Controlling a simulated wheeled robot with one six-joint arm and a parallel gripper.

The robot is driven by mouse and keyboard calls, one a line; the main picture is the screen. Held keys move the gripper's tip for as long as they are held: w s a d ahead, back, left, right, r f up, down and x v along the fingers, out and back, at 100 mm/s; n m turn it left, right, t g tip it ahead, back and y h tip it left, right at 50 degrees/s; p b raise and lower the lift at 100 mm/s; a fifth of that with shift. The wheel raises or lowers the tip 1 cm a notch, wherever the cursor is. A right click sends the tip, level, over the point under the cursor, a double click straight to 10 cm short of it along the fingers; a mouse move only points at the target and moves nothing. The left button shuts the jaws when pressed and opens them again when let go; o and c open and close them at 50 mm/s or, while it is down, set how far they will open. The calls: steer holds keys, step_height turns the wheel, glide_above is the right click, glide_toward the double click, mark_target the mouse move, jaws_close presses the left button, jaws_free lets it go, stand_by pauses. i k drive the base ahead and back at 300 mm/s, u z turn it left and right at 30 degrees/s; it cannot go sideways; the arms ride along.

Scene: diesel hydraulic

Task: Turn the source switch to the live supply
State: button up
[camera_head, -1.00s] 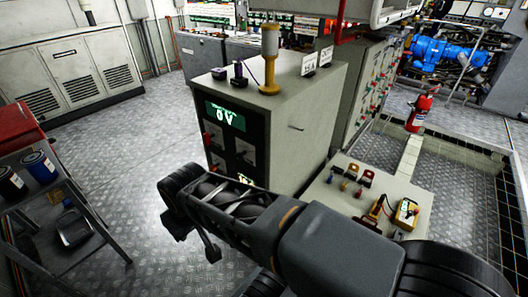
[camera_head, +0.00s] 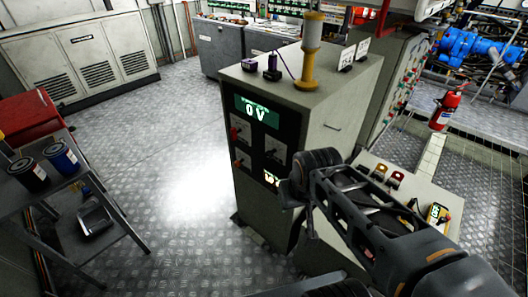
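A grey cabinet (camera_head: 345,110) stands in the middle of the head view, with a dark front panel. Its green display (camera_head: 257,112) reads 0 V. Below the display are an upper red-handled switch (camera_head: 235,133) and a lower red-handled switch (camera_head: 239,163) on the panel's left side. A further dark control plate (camera_head: 274,150) sits to their right. I cannot tell which of these is the source switch. My arm reaches up from the lower right, and my gripper (camera_head: 303,195) is near the panel's lower right, apart from the switches. Its fingers are not clear, and part of the panel's lower display is hidden behind it.
A bench (camera_head: 377,172) with coloured terminals and a yellow meter (camera_head: 436,214) lies right of the cabinet, partly behind my arm. A red extinguisher (camera_head: 445,108) stands at right. The floor left of the cabinet is clear.

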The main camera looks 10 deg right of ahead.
mark_target(233, 131)
steer(key=z, duration=0.05)
steer(key=k, duration=0.3)
steer(key=u, duration=0.85)
steer(key=i, duration=0.95)
steer(key=u, duration=0.5)
